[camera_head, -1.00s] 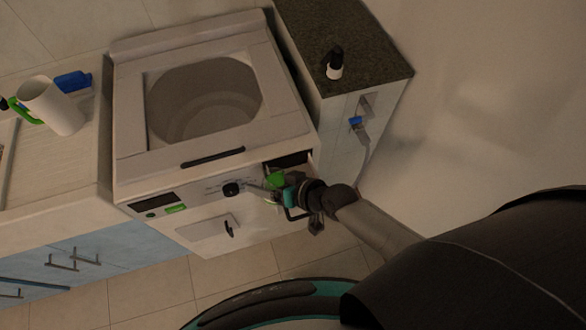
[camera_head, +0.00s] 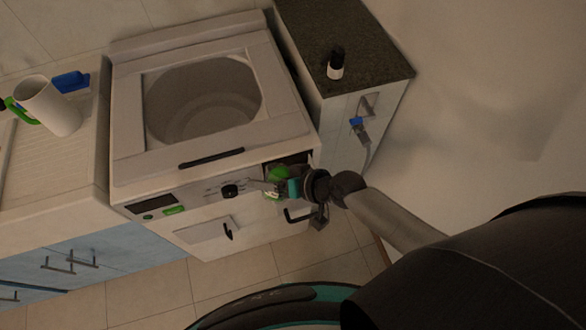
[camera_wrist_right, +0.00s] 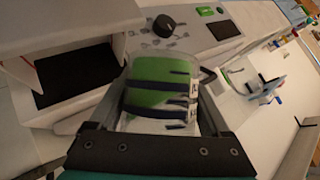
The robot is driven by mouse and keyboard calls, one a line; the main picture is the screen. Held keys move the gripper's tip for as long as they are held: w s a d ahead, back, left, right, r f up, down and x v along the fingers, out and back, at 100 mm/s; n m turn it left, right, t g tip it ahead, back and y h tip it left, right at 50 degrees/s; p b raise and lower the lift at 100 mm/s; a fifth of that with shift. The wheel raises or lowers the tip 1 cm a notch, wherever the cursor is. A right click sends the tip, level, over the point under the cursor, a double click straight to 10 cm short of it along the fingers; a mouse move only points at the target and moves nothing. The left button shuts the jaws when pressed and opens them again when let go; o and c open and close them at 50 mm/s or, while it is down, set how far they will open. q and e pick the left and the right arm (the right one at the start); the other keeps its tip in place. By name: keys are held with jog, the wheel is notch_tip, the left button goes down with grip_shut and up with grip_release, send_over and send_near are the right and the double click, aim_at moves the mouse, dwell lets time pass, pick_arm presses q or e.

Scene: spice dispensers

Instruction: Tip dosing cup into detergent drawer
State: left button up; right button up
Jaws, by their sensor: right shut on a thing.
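The dosing cup (camera_head: 279,173) is green in the head view, at the open detergent drawer recess (camera_head: 297,158) on the washing machine's upper right front. My right gripper (camera_head: 275,187) is shut on it. In the wrist view the cup (camera_wrist_right: 160,79) shows green with clear edges and dark bands, between the two fingers of my right gripper (camera_wrist_right: 166,92). There the dark drawer recess (camera_wrist_right: 78,72) lies left of the cup. The cup's exact tilt and whether anything pours from it cannot be told. My left gripper is not in view.
The washing machine (camera_head: 205,145) has a control knob (camera_head: 230,191) left of my gripper. A dark bottle (camera_head: 335,64) stands on the cabinet at right. A white mug (camera_head: 50,106) and a blue object (camera_head: 71,81) are on the left counter. Tiled floor lies in front.

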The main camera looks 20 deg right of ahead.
jog(key=shift+w+r, duration=0.1)
jog(key=shift+w+d+f+m+g+y+b, duration=0.15)
jog(key=shift+f+m+g+y+b, duration=0.3)
jog(key=shift+b, duration=0.8)
jog(key=shift+r+m+g+y+b, duration=0.6)
jog(key=shift+r+m+g+y, duration=0.15)
jog(key=shift+m+y, duration=0.2)
dwell(2.0)
jog(key=shift+f+m+g+y+b, duration=0.4)
jog(key=shift+b, duration=0.6)
dwell(0.5)
jog(key=shift+w+d+r+m+g+y+b, duration=0.3)
jog(key=shift+w+d+r+m+y+b, duration=0.15)
jog(key=shift+b, duration=0.25)
dwell(0.7)
jog(key=shift+f+m+y+b, duration=0.35)
jog(key=shift+b, duration=0.25)
